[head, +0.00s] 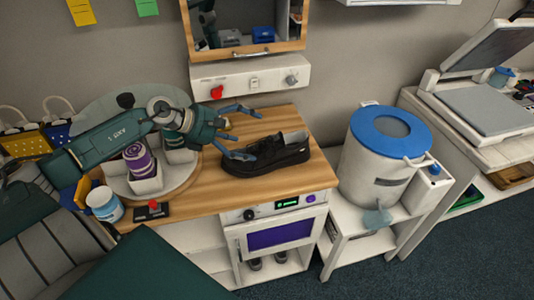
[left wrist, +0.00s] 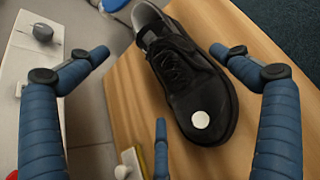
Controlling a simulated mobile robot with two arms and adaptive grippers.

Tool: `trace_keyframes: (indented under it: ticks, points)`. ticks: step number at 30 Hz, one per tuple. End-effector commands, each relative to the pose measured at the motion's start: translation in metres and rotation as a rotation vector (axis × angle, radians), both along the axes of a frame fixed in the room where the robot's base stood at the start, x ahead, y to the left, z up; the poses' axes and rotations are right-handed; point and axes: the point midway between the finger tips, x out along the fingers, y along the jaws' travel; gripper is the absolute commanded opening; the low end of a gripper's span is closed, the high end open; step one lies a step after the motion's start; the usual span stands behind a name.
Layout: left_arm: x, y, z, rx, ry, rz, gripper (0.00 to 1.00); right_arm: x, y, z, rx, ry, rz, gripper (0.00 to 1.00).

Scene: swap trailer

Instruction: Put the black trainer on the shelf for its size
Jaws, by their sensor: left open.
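The black trainer (head: 280,152) lies sole down on the wooden counter top (head: 225,196), its toe toward my left gripper. In the left wrist view the trainer (left wrist: 180,62) has dark laces and a white round spot (left wrist: 200,120) on its toe. My left gripper (head: 252,132) is open at the toe end, its blue fingers spread. In the left wrist view the trainer lies between the spread fingers of the gripper (left wrist: 162,52), and nothing is gripped. No size mark is readable. My right gripper is not in view.
A round turntable (head: 183,183) with cups in holders stands left of the trainer, beside a white-and-blue tub (head: 104,204). A unit with a purple window (head: 273,234) is below the counter, with shoes (head: 281,257) on a low shelf. A blue-lidded bin (head: 384,160) stands right.

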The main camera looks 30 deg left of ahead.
Motion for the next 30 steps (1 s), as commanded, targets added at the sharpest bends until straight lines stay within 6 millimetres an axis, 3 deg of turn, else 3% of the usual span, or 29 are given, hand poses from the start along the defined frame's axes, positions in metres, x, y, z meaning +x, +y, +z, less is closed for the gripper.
trace_keyframes:
  ticks: [2,13,21,30]
  points:
    - [0.002,-0.002,-0.01,-0.005,-0.003,0.001,1.0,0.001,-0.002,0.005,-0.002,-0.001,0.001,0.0]
    - [0.021,-0.015,-0.024,-0.007,-0.002,0.001,1.0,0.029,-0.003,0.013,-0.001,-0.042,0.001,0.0]
    - [0.049,-0.032,-0.047,-0.007,-0.001,0.002,1.0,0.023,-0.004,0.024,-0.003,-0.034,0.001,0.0]
    - [0.052,-0.035,-0.053,-0.002,0.001,0.0,1.0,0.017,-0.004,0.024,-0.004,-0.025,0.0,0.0]
